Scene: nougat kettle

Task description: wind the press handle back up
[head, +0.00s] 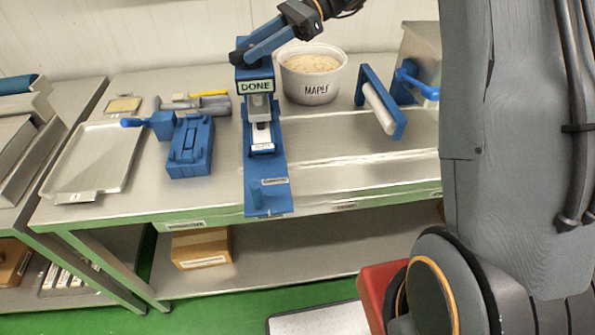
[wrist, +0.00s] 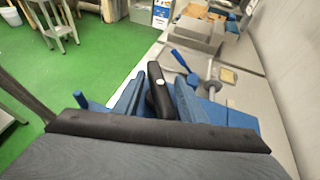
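The blue press (head: 265,178) stands in the middle of the bench, with a label reading DONE (head: 255,87) on its head. A grey ram and a pale block show below the label. The press handle (head: 240,52) is a dark grip at the top of the press, partly hidden by my gripper. My gripper (head: 256,46) reaches down to it from the upper right. In the wrist view, the dark handle (wrist: 158,90) with a white dot lies between my gripper's two blue fingers (wrist: 158,98). Both fingers press close against its sides.
A white tub marked MAPLE (head: 312,88) stands just right of the press, behind my arm. A blue frame with a white roller (head: 380,108) is farther right. A blue lever fixture (head: 190,150) and a metal tray (head: 95,155) lie left. The bench front right of the press is clear.

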